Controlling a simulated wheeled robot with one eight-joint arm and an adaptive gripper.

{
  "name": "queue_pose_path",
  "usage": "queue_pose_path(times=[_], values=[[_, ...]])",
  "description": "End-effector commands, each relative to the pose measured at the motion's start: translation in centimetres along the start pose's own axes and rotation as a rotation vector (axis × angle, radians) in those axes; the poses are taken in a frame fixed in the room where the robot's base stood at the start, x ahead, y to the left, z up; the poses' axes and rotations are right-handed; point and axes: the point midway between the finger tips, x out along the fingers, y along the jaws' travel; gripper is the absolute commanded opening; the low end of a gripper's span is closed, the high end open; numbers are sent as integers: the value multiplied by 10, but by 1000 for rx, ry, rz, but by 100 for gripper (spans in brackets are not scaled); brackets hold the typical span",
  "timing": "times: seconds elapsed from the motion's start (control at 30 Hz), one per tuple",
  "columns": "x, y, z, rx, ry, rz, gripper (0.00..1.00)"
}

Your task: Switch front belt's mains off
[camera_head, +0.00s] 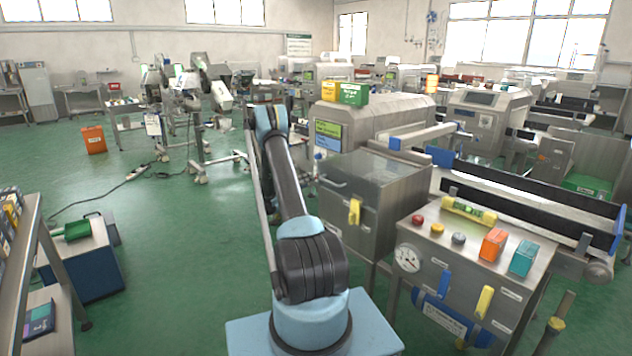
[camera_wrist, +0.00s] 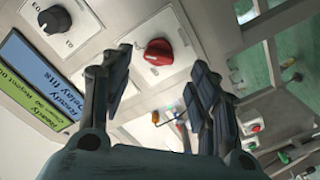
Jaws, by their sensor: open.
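A red rotary knob (camera_wrist: 158,52) sits on a white square plate on a grey metal panel in the wrist view. It looks like a mains switch, but I cannot read its marking. My gripper (camera_wrist: 162,65) is open, with its dark fingers on either side and just below the knob in the picture. I see no clear contact. In the head view the gripper is hidden behind my arm, which reaches toward the large metal detector housing (camera_head: 385,112). The knob is not visible there. A conveyor belt (camera_head: 530,190) runs at the right.
A black knob (camera_wrist: 55,19) and a blue and green display (camera_wrist: 42,82) are left of the red knob. In the head view, a steel cabinet (camera_head: 375,185) and a control box (camera_head: 460,265) with several buttons stand right of my arm.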

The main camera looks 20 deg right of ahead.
Motion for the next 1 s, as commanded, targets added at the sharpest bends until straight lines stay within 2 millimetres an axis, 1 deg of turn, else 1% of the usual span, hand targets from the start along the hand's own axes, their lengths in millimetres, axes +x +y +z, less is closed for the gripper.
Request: queue_pose_path(times=[0.03, 0.1, 0.2, 0.3, 0.4, 0.6, 0.87, 0.9, 0.97, 1.0], values=[[10, 0, 1, 0, -2, 2, 55], [22, 0, 0, 0, -1, 1, 55], [38, 0, 1, 0, -1, 1, 55], [52, 0, 0, 0, -1, 1, 55], [62, 0, 0, 0, -1, 0, 55], [71, 0, 0, 0, 0, 0, 55], [71, 0, 0, 0, 0, 0, 55], [71, 0, 0, 0, 0, 0, 46], [71, 0, 0, 0, 0, 0, 32], [71, 0, 0, 0, 0, 0, 23]])
